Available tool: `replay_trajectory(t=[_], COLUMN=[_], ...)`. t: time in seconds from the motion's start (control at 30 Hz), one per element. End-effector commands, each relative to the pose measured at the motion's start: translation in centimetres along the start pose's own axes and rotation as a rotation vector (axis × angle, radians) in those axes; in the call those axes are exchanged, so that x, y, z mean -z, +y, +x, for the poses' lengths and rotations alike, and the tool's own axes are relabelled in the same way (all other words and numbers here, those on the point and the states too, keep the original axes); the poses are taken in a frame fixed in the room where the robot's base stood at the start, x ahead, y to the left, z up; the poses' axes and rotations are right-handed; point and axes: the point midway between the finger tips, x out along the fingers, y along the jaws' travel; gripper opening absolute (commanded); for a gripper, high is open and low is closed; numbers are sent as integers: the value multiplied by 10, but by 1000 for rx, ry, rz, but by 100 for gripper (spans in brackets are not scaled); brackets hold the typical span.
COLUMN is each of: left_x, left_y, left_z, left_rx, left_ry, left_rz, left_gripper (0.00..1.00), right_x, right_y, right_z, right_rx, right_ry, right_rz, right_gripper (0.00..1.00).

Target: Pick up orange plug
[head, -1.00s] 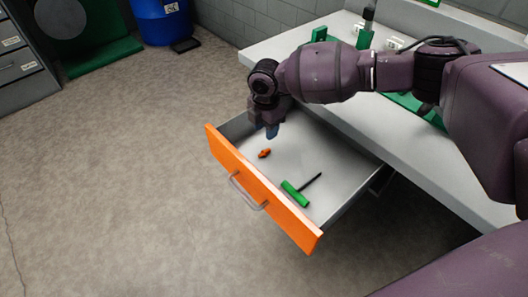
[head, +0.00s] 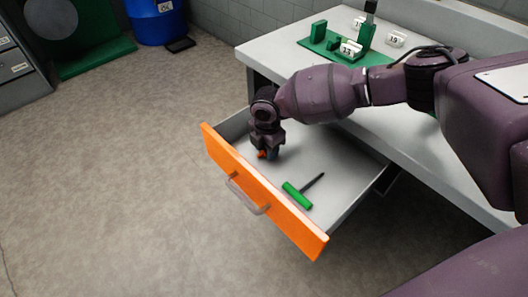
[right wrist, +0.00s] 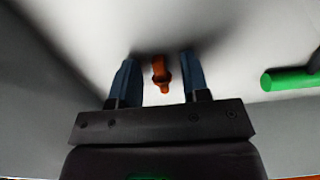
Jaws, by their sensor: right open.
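The orange plug (head: 262,154) lies on the floor of the open drawer (head: 345,163), near its left end. In the right wrist view the plug (right wrist: 160,73) lies between two blue fingers, with a gap on each side. My right gripper (head: 268,155) is open and low in the drawer, around the plug. In the right wrist view my right gripper (right wrist: 160,82) points down at the drawer floor. In the head view the fingers partly hide the plug. My left gripper is not in view.
A green-handled T-shaped tool (head: 298,195) lies in the drawer to the right of the plug. The orange drawer front (head: 262,190) and side walls border the space. A white bench (head: 290,52) above carries a green fixture (head: 330,43) and numbered white blocks (head: 396,39).

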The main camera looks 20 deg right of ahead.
Motion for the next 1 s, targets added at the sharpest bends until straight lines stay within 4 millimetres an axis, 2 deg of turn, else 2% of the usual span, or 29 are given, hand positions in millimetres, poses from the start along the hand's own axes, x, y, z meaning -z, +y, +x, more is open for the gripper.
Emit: replay_trajectory(t=[0.03, 0.3, 0.7, 0.87, 1.0], left_x=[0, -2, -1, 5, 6], left_y=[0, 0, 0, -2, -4], left_z=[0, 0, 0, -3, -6], left_rx=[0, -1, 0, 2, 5], left_ry=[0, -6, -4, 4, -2], left_rz=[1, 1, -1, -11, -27], left_gripper=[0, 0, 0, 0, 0], right_x=[0, 0, 0, 0, 0], right_y=[0, 0, 0, 1, 2], right_z=[-1, 0, -6, -31, -65], right_rx=[-1, 0, -2, -8, -11], right_ry=[0, 0, -1, -2, -3], right_rz=[0, 0, 0, 0, 0], right_gripper=[40, 0, 0, 0, 0])
